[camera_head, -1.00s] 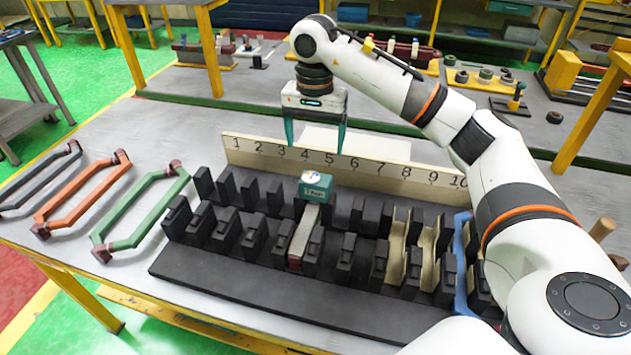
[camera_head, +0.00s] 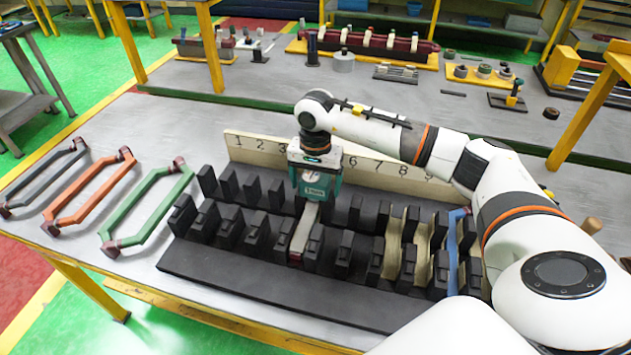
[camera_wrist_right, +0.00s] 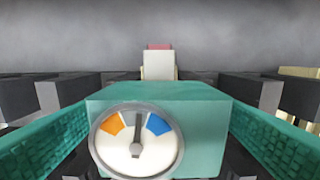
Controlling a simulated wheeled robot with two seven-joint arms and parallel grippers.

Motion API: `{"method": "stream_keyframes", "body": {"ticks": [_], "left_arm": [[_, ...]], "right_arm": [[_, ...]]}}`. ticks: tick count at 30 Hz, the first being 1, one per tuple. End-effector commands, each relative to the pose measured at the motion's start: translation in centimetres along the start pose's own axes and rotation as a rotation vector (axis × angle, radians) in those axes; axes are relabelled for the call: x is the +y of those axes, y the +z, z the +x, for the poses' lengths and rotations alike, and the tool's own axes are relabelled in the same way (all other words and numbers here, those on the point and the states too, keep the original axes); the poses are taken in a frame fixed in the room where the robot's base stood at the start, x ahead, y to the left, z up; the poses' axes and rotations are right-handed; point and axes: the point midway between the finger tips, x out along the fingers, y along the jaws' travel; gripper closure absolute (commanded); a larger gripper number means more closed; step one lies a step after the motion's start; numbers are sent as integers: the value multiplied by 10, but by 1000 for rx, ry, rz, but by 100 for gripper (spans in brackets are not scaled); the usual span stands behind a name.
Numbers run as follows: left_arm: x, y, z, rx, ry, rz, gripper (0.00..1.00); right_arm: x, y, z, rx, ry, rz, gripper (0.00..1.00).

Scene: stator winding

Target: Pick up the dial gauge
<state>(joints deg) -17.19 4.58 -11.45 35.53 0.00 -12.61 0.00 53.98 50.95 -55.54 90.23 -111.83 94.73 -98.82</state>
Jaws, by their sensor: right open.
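The dial gauge (camera_head: 318,188) is a small teal box standing on the black slotted fixture, at the far end of a pale bar (camera_head: 304,228). In the right wrist view the gauge (camera_wrist_right: 205,120) shows its white round dial with orange and blue marks. My right gripper (camera_head: 314,178) has come straight down over the gauge. Its two teal fingers stand on either side of the gauge in the wrist view, open, with small gaps beside the box. The fingertips are partly hidden in the head view. My left gripper is not in view.
The black fixture (camera_head: 250,285) has rows of upright blocks and a numbered board (camera_head: 385,172) behind it. Tan and blue pieces sit in its right slots. Green (camera_head: 150,205), orange and dark coil frames lie at the left. The table between them and the fixture is narrow.

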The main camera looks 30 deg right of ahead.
Motion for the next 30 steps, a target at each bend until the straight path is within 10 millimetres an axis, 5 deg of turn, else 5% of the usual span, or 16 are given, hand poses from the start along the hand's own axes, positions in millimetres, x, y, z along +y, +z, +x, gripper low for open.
{"method": "stream_keyframes", "body": {"ticks": [5, 14, 23, 30], "left_arm": [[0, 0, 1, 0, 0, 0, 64], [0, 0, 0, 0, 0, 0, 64], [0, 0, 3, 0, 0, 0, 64], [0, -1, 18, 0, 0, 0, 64]], "right_arm": [[0, 0, 0, 0, 0, -1, 16], [0, 0, 0, 0, 0, -1, 63], [1, 0, -6, -2, 3, 0, 63], [1, 1, -49, -5, 6, -1, 63]]}}
